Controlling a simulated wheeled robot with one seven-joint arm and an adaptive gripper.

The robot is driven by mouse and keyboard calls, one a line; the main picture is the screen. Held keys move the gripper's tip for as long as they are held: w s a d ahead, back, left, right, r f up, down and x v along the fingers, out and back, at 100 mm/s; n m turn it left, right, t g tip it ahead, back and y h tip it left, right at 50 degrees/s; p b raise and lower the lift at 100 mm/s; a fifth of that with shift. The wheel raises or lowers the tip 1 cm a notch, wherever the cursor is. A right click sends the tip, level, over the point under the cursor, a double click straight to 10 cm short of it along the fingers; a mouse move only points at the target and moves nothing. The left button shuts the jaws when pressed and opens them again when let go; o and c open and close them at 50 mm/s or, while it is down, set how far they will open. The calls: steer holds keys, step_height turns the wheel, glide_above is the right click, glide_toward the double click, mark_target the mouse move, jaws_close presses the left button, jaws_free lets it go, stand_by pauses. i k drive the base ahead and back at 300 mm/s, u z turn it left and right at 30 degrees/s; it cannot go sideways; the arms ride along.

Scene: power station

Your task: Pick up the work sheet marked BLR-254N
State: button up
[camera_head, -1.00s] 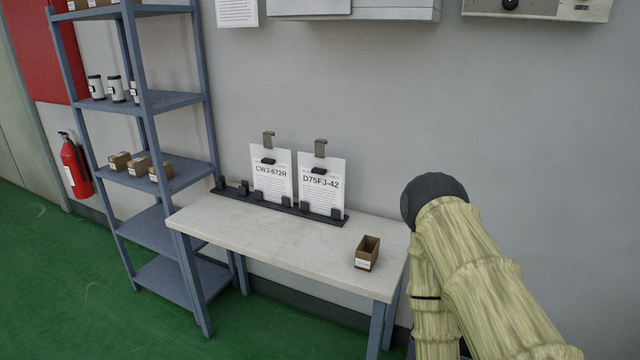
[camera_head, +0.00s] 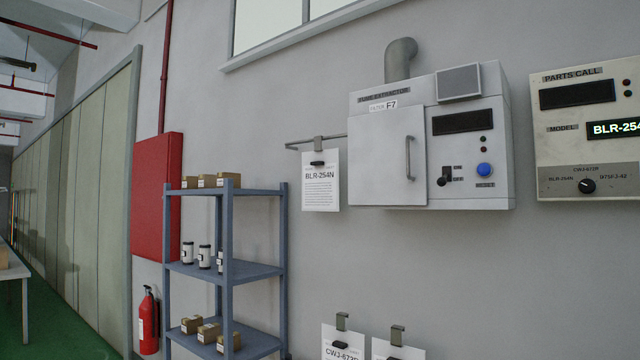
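The work sheet marked BLR-254N (camera_head: 321,190) is a white printed page held by a dark clip. It hangs from a hook on a thin rail at the left side of the fume extractor, against the grey wall. Two other sheets stand low in the view: one marked CWJ-672R (camera_head: 343,342) and one cut off by the frame edge (camera_head: 398,350). My gripper is not in view.
The fume extractor (camera_head: 388,165) is right of the sheet. The parts call panel (camera_head: 570,120) shows BLR-254 at the right edge. A blue shelf (camera_head: 226,272) with boxes and canisters stands below left. A fire extinguisher (camera_head: 148,322) and red panel (camera_head: 157,195) are further left.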

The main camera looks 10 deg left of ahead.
mark_target(321, 189)
steer(key=u, duration=1.9)
steer(key=i, duration=5.55)
steer(key=z, duration=3.45)
